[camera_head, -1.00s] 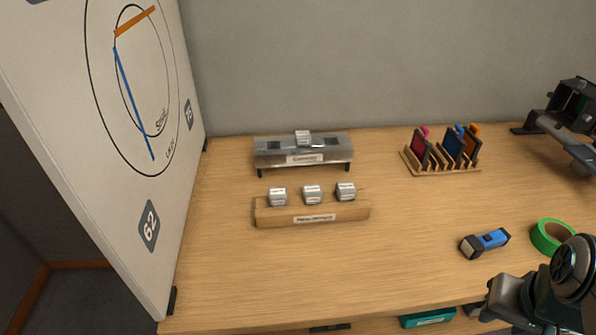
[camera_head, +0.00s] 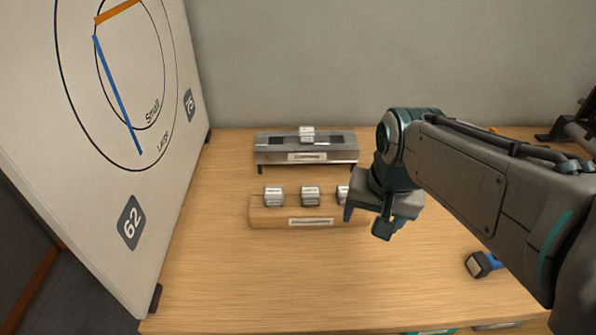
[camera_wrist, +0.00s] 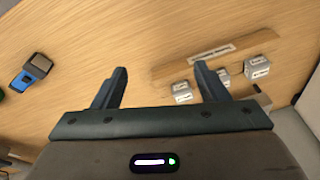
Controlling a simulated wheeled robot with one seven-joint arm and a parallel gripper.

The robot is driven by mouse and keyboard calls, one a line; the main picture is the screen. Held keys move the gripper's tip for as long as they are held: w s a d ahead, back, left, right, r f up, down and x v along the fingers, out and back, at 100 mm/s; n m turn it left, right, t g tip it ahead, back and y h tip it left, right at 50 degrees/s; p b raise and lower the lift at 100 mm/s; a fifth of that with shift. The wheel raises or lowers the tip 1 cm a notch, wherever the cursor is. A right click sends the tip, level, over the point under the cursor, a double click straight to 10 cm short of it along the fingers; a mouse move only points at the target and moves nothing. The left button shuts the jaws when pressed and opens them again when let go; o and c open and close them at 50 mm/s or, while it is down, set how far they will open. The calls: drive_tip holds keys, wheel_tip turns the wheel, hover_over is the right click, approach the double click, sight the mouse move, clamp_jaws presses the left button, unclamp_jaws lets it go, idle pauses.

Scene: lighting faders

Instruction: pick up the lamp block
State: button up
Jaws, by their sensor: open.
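Three small white-and-grey labelled blocks sit in a row on the wooden rack (camera_head: 265,215): left (camera_head: 273,197), middle (camera_head: 310,196) and right (camera_head: 342,193). A fourth such block (camera_head: 307,134) sits on the metal console (camera_head: 275,155) behind. Their labels are too small to read, so I cannot tell which is the lamp block. My gripper (camera_head: 366,222) is open and empty, at the rack's right end, partly hiding the right block. The right block (camera_wrist: 181,91) shows near the right finger, not gripped.
A white board (camera_head: 110,200) with circles stands along the left. The table front of the rack is clear. A teal item (camera_head: 430,332) shows at the front edge.

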drive_tip(key=w+a+r+m+g+b, duration=0.1)
drive_tip(key=w+a+r+m+b, duration=0.15)
drive_tip(key=w+m, duration=0.45)
drive_tip(key=m+g+b, duration=0.1)
drive_tip(key=m+b, duration=0.1)
drive_tip(key=m, duration=0.6)
hover_over(310, 191)
drive_tip(key=f, duration=0.8)
drive_tip(key=shift+s+a+f, duration=0.15)
drive_tip(key=shift+s+f, duration=0.15)
drive_tip(key=shift+w+d+f, duration=0.1)
drive_tip(key=shift+w+f, duration=0.1)
drive_tip(key=shift+f, duration=1.2)
drive_tip(key=shift+w+d+f, duration=0.1)
drive_tip(key=shift+w+f, duration=0.05)
drive_tip(key=shift+f, duration=1.2)
drive_tip(key=c, duration=1)
